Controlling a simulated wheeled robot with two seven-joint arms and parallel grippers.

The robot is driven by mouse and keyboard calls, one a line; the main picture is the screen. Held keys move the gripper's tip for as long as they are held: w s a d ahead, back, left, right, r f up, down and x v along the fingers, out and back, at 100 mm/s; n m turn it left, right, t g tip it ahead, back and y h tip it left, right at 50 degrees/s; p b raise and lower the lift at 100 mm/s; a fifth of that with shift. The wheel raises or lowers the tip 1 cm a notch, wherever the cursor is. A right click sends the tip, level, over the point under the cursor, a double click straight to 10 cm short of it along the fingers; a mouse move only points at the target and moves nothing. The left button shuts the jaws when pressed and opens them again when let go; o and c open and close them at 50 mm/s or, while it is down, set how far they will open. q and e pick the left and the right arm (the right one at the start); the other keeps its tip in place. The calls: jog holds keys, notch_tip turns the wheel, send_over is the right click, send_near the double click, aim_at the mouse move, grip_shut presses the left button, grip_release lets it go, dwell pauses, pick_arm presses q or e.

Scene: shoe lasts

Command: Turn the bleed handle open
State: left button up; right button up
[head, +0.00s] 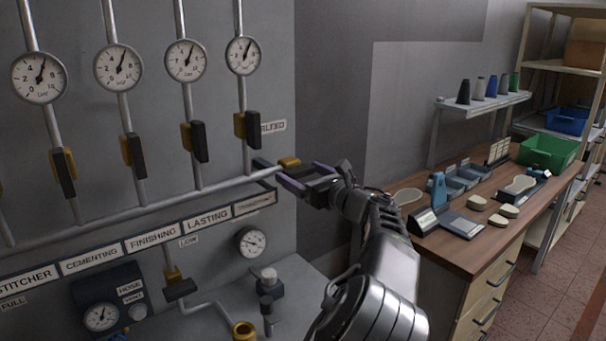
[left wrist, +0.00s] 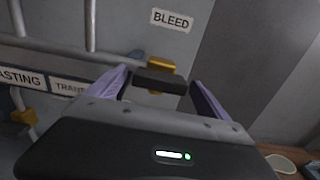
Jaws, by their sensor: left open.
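The bleed valve has a yellow body (head: 289,162) at the right end of the long horizontal pipe, and the body also shows in the left wrist view (left wrist: 161,66). Its black handle (left wrist: 160,82) lies crosswise in the left wrist view. My left gripper (head: 303,176) is open, with its purple fingers on either side of the handle. In the left wrist view my left gripper (left wrist: 160,84) has the handle between its fingertips; I cannot tell whether they touch it. The BLEED label (left wrist: 172,20) is on the wall above. My right gripper is not in view.
Several gauges (head: 186,61) and black-handled valves (head: 199,141) line the upright pipes to the left. A labelled strip (head: 207,220) runs below the horizontal pipe. A wooden bench (head: 475,248) with tools and a green crate (head: 548,152) stands to the right.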

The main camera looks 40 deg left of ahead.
pick_arm(q)
jog(key=shift+c, duration=0.3)
jog(key=c, duration=1.3)
